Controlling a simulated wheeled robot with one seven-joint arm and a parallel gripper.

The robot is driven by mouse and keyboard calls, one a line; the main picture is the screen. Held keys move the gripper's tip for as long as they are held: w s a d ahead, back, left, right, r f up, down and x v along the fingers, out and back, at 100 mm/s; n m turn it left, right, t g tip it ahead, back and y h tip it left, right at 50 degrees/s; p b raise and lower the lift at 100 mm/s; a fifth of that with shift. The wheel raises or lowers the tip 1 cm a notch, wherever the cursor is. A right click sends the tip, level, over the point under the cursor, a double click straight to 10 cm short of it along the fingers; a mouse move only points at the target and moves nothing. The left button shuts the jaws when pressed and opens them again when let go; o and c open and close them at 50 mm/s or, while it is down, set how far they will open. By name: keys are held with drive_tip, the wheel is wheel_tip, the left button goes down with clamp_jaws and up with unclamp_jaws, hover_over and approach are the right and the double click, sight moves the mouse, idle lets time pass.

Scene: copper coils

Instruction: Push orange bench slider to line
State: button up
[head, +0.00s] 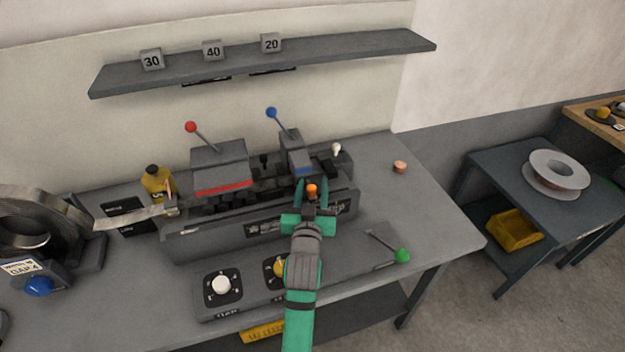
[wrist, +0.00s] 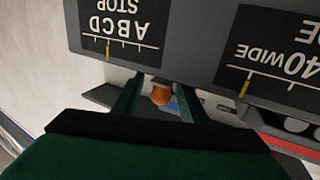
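The orange slider knob (head: 312,190) sits at the right part of the bench machine's front rail. In the wrist view the orange knob (wrist: 161,95) shows between my two green fingers, with a narrow gap on each side. My gripper (head: 312,184) is open around the knob; contact cannot be told. The black scale plate marked ABCD STOP (wrist: 125,22) carries a short yellow line (wrist: 108,50). A second plate with 40 and WIDE (wrist: 275,50) has its own yellow line (wrist: 245,84). The slider's exact position against a line is hidden by my gripper.
A red-knobbed lever (head: 191,127) and a blue-knobbed lever (head: 271,112) rise behind the rail. The bench's right end (head: 440,225) is mostly clear.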

drive_tip(key=shift+w, duration=1.2)
clamp_jaws()
drive_tip(key=shift+s+a, duration=0.15)
drive_tip(key=shift+a, duration=0.6)
drive_tip(key=shift+d, duration=0.15)
drive_tip(key=shift+s, duration=0.1)
unclamp_jaws()
